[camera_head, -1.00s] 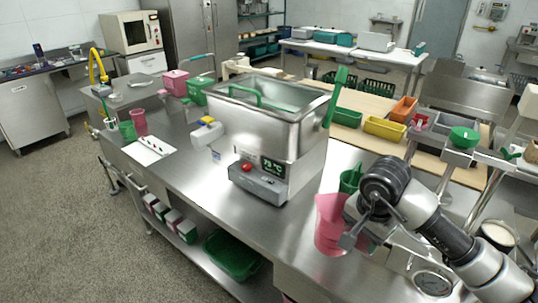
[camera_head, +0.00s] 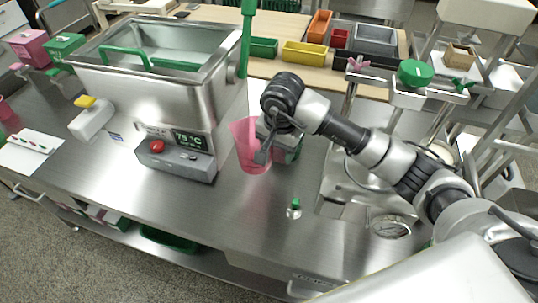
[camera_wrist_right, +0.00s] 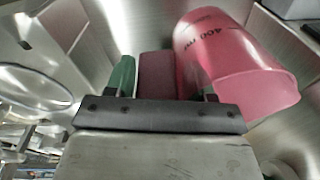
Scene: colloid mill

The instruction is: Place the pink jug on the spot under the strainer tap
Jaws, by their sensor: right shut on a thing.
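The pink jug (camera_head: 250,148) is at the right side of the steel heated tank (camera_head: 155,95), above or on the steel counter; I cannot tell if its base touches. My right gripper (camera_head: 266,140) is shut on its handle, on the jug's right side. In the right wrist view the jug (camera_wrist_right: 235,75), with 400 ml marking, sits beside my right gripper (camera_wrist_right: 165,88), its handle between the fingers. A small green-topped tap (camera_head: 294,208) is on the counter edge side, to the right and nearer. My left gripper is not in view.
A white tap with yellow handle (camera_head: 92,117) is on the tank's left.

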